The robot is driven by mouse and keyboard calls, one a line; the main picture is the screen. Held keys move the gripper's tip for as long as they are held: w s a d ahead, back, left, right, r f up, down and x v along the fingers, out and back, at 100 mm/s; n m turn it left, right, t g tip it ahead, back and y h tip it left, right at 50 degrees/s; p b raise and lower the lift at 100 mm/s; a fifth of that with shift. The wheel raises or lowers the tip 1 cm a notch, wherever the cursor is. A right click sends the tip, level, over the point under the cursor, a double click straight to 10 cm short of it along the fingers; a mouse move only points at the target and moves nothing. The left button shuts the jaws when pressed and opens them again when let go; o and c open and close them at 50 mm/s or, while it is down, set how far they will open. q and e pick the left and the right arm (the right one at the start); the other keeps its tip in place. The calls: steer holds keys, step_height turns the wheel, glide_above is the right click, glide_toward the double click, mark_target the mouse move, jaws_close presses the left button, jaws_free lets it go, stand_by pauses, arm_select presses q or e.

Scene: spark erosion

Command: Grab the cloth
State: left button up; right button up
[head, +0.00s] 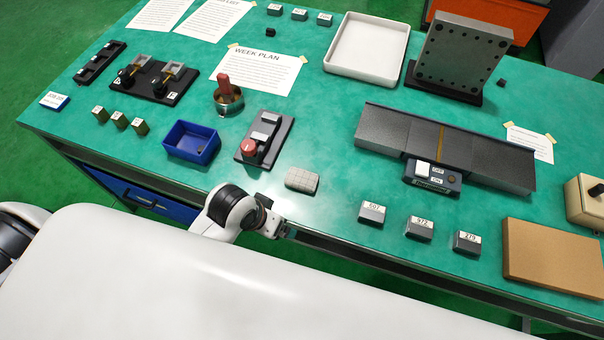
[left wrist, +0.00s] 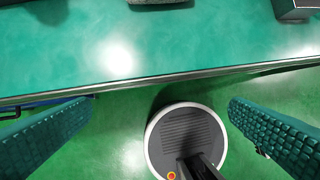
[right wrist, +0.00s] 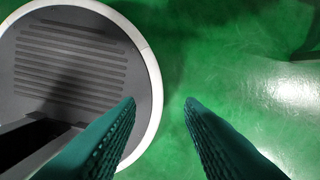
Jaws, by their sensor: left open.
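The cloth (head: 302,180) is a small, light grey, folded pad with a grid pattern. It lies flat on the green table near the front edge, and its lower edge shows at the top of the left wrist view (left wrist: 160,3). My left gripper (head: 284,232) is at the table's front edge, just short of the cloth and apart from it. In the left wrist view its fingers (left wrist: 162,100) are wide apart with nothing between them. My right gripper (right wrist: 160,101) is open and empty over the floor; it is not visible in the head view.
Left of the cloth are a black switch block with a red knob (head: 250,148) and a blue bin (head: 191,142). Labelled blocks (head: 372,213) stand to the right. The table immediately around the cloth is clear.

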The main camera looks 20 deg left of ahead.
arm_select(q)
step_height(320, 180, up, 4)
steer(key=w+d+r, duration=0.1)
steer(key=w+d, duration=0.1)
step_height(320, 180, up, 4)
steer(key=n+g+y, duration=0.2)
steer(key=g, duration=0.1)
glide_above(302, 177)
steer(key=f, duration=0.2)
steer(key=f+p, duration=0.1)
steer(key=f, duration=0.3)
steer(key=shift+s+d+f, duration=0.1)
steer(key=shift+s, duration=0.2)
steer(key=shift+w+f+p, duration=0.15)
steer(key=shift+f+p, duration=0.2)
steer(key=shift+f, duration=1.1)
steer(key=shift+w+f+p, duration=0.1)
steer(key=shift+f+p, duration=0.2)
steer(key=shift+f, duration=1.1)
steer(key=c, duration=1)
arm_select(e)
step_height(302, 177, up, 3)
steer(key=shift+s+a+f, duration=0.1)
steer(key=shift+s+a, duration=0.05)
